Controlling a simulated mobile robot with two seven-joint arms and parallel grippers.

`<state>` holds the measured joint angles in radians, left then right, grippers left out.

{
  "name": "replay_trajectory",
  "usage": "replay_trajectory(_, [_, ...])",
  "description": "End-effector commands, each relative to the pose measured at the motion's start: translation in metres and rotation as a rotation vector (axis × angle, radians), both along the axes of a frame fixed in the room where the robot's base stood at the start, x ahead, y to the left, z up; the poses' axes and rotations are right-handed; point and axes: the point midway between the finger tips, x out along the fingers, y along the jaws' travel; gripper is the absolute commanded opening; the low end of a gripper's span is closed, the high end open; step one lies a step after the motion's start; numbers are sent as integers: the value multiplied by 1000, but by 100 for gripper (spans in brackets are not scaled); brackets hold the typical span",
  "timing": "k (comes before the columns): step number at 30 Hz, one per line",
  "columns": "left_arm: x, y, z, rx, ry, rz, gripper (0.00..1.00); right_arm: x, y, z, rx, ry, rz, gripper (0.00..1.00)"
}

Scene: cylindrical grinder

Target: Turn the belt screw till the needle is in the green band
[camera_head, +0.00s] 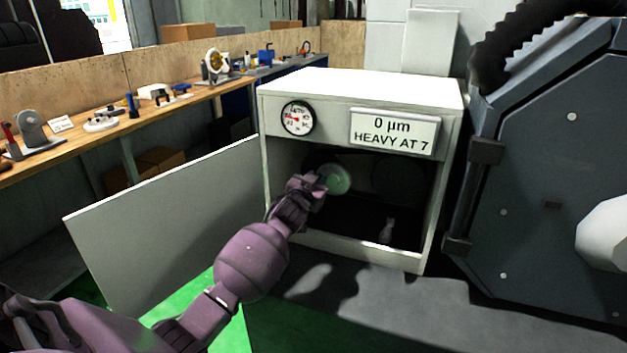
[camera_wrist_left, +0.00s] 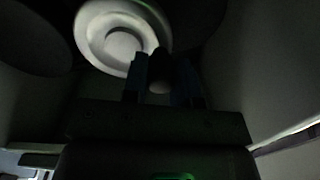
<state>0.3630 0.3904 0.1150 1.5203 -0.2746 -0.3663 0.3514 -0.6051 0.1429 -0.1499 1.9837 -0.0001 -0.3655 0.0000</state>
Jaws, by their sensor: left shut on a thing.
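The white cabinet (camera_head: 355,88) stands open, and my left arm reaches into its dark inside. My left gripper (camera_head: 319,184) is beside a pale round disc (camera_head: 335,178). In the left wrist view the disc (camera_wrist_left: 122,42) lies just beyond the fingers, and my left gripper (camera_wrist_left: 160,76) is shut on a dark, rounded piece (camera_wrist_left: 159,66), seemingly the belt screw's head. The dial gauge (camera_head: 297,118) is on the cabinet's upper front. Its red needle seems to point left; the green band is too small to make out. My right gripper is not in view.
A sign (camera_head: 393,131) reads "0 µm HEAVY AT 7". The open door panel (camera_head: 165,225) stands left of the cabinet. A large grey machine (camera_head: 545,165) is close on the right. A workbench (camera_head: 150,117) with several tools runs along the left wall.

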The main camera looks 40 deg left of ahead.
Motion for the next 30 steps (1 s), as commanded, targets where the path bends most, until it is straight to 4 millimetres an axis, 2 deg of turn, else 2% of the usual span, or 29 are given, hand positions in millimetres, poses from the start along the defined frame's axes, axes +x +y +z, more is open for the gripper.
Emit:
replay_trajectory(3, [0,-2,8,95,21,-1,3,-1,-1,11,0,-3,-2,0])
replay_trajectory(15, [1,-7,14,348,83,0,3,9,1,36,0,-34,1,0])
replay_trajectory(21, [2,-8,15,411,98,0,3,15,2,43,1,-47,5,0])
replay_trajectory(30, [2,-9,14,434,104,-1,3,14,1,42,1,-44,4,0])
